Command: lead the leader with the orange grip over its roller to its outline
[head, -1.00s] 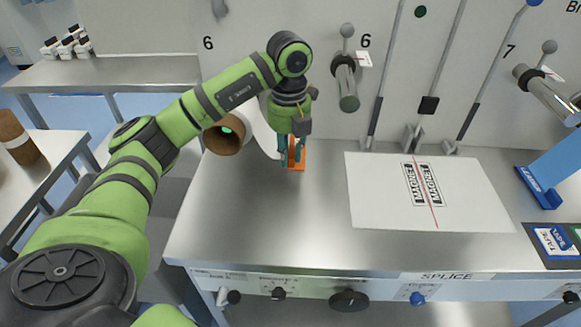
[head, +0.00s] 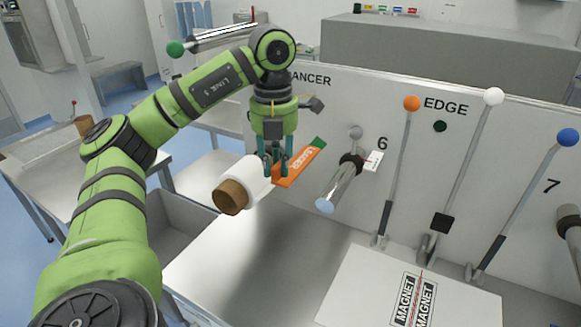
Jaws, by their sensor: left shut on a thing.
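My left gripper (head: 274,170) points down in the upper middle of the head view. Its teal fingers are shut on the orange grip (head: 301,163), a flat lettered strip with a green end at its upper right. The grip is held up above the steel table, left of a roller (head: 343,184) marked 6. The white leader web (head: 247,176) shows to the left of the fingers, by a roll with a brown core (head: 231,197). The fingers hide where web and grip meet. I cannot make out an orange outline. My right gripper is not in view.
A white splice plate (head: 355,286) with MAGNET labels lies on the table at lower right. Levers with orange (head: 411,103), white (head: 493,96) and blue (head: 567,137) knobs rise before the panel. Bare steel table (head: 255,265) lies below the roll.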

